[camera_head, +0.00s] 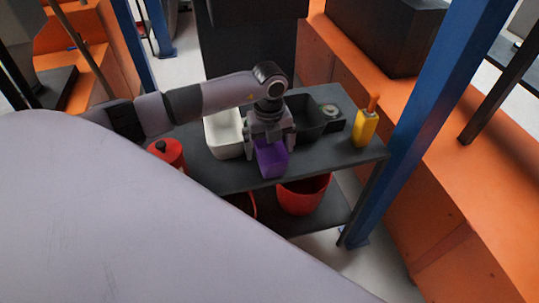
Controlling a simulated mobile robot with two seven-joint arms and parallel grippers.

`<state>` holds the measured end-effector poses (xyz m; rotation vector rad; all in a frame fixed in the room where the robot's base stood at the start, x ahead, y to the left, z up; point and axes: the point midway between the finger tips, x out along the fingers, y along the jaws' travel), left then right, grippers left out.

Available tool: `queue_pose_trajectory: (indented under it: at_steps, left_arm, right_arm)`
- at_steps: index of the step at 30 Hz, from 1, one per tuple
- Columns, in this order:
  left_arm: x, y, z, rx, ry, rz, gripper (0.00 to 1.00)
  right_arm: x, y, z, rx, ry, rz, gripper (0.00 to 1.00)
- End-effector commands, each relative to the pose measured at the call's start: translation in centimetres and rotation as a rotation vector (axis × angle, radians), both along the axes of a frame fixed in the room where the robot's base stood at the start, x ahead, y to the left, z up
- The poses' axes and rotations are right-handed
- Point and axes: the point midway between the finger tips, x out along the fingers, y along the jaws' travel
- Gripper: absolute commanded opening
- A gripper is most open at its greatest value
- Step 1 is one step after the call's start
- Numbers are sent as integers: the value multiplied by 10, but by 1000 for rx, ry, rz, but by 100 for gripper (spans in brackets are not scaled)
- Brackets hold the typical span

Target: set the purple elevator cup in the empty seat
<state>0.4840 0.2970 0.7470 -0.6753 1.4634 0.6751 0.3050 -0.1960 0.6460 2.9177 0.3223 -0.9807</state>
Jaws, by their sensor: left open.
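The purple elevator cup (271,162) stands on the dark shelf top near its front edge. My left gripper (269,142) comes in from the left and points down over the cup. Its two fingers are open, one at each side of the cup's upper part; I cannot tell whether they touch it. The gripper hides the cup's back rim. My right gripper is not in view. No empty seat can be made out in this view.
Red buckets (303,196) sit on the lower shelf. A blue post (416,118) rises at the right.

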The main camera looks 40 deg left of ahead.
Motion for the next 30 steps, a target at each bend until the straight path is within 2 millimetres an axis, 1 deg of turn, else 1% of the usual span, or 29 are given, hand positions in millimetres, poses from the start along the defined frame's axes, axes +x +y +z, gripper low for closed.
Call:
queue_pose_trajectory:
  at_steps: [7,8,9,11,12,13,15,23,26,30]
  left_arm:
    - [0,0,-2,0,0,-1,100]
    - [0,0,-2,0,0,-1,90]
    - [0,0,-2,0,0,-1,77]
    - [0,0,-2,0,0,-1,58]
    - [0,0,-1,0,0,-1,45]
    - [0,0,-1,0,0,-1,35]
    - [1,0,0,0,-4,-1,20]
    - [1,0,2,-1,-4,-1,20]
    - [2,0,8,-2,-5,-1,20]
    - [2,0,25,-1,-7,0,20]
  right_arm:
    - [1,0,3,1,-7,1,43]
    - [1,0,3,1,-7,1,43]
    - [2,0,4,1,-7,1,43]
    - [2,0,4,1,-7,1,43]
    - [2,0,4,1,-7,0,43]
    - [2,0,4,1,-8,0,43]
    - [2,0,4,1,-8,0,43]
    - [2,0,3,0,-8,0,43]
    - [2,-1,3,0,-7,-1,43]
    - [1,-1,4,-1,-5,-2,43]
